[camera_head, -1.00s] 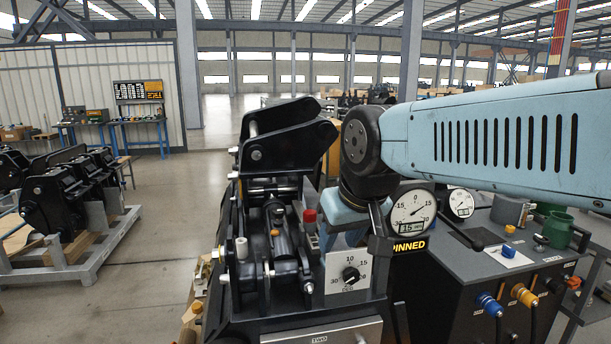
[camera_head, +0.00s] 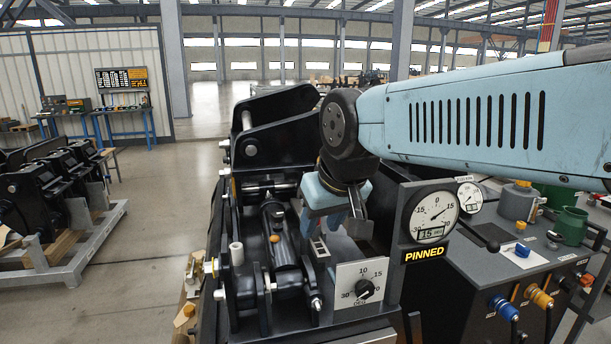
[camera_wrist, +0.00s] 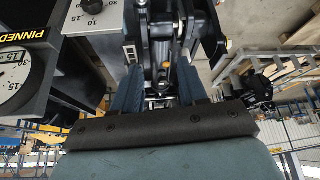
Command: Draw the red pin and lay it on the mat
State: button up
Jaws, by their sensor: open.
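The black quick coupler (camera_head: 262,275) stands in the middle of the head view, with a cylinder, bolts and a white-capped pin (camera_head: 237,252) on it. My gripper (camera_head: 333,222) points down at the coupler's right side, beside a small slotted bracket (camera_head: 320,247). The red pin does not show in either current view; it may be behind my gripper. In the wrist view my gripper (camera_wrist: 158,88) has its two blue fingers apart, with dark coupler parts beyond the gap and nothing clearly held. I cannot make out the mat.
A gauge panel (camera_head: 432,215) with a lit PINNED sign and a dial plate (camera_head: 363,284) stand close to the right of my gripper. A console (camera_head: 500,262) with knobs, hoses and a green can (camera_head: 566,228) is further right.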

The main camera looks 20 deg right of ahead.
jog(key=shift+a, duration=0.2)
jog(key=o, duration=0.3)
jog(key=shift+w+r, duration=0.1)
jog(key=shift+w, duration=0.15)
jog(key=shift+o, duration=1.4)
jog(key=w+d, duration=0.2)
jog(key=w, duration=0.4)
jog(key=w+d+m, duration=0.1)
jog(key=w+d, duration=0.2)
jog(key=w, duration=0.3)
jog(key=shift+w+d+r+g, duration=0.25)
jog(key=shift+w+d+g, duration=0.05)
jog(key=shift+w, duration=0.1)
jog(key=w+d+f+m, duration=0.1)
jog(key=w+d+f, duration=0.2)
jog(key=w+d, duration=0.6)
jog(key=shift+h, duration=0.4)
jog(key=x, duration=0.5)
jog(key=a+x, duration=0.1)
jog(key=x, duration=0.4)
jog(key=w+a+x, duration=0.1)
jog(key=x, duration=0.3)
jog(key=shift+w+a+f, duration=0.1)
jog(key=shift+w+f, duration=0.05)
jog(key=shift+f, duration=0.05)
jog(key=shift+c, duration=0.2)
jog(key=c, duration=1.2)
